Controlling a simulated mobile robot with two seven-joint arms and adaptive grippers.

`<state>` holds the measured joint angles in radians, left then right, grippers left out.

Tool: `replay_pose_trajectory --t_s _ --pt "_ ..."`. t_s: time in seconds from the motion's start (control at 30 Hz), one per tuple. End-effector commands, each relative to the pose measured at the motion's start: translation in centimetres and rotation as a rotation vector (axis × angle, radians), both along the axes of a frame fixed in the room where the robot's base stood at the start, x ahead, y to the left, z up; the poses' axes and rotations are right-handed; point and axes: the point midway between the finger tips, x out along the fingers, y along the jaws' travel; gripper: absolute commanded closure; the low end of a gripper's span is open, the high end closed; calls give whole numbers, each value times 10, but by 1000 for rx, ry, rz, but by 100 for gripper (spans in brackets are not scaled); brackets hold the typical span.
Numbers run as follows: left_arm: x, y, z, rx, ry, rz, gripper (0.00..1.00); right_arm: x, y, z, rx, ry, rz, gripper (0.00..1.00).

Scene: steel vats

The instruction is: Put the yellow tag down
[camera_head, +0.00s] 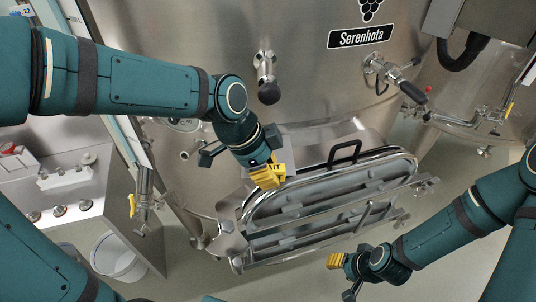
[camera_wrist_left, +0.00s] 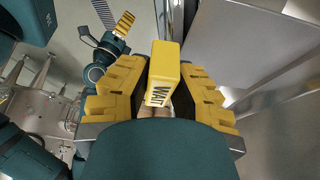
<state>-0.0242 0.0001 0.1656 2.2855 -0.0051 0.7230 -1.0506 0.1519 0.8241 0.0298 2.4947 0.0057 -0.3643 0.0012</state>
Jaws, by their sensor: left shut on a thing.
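The yellow tag (camera_wrist_left: 163,62) is a small block with dark lettering that reads like "WAIT". It is between the yellow-padded fingers of my left gripper (camera_wrist_left: 160,88), which is shut on it. In the head view my left gripper (camera_head: 266,176) is in front of the vat, at the upper left of the open hatch. There the tag (camera_head: 278,169) is partly hidden by the fingers. My right gripper (camera_head: 338,261) is at the lower right, below the hatch and apart from the tag. I cannot tell whether its fingers are open.
A steel vat (camera_head: 220,40) labelled Serenhota fills the back. Its hatch door (camera_head: 330,205) with a black handle (camera_head: 345,152) lies below my left gripper. Valves (camera_head: 385,70) stick out at the right. A white bucket (camera_head: 118,258) stands on the floor at the lower left.

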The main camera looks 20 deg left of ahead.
Motion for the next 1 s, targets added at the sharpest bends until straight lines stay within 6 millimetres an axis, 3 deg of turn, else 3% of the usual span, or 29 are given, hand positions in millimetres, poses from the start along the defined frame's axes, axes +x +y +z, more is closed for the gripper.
replay_pose_trajectory --t_s 0.17,0.43,0.57,0.97,1.0 --pt "12 4 0 0 1 1 100 0 0 2 1 0 0 53" --pt "50 16 -2 0 2 0 100 0 0 8 2 0 0 53" --pt "47 15 -14 0 2 -1 100 0 0 8 2 0 0 53" --pt "47 15 -19 0 0 0 100 0 0 3 1 0 0 53" --pt "47 15 -18 0 0 0 64 0 0 4 1 0 0 53"
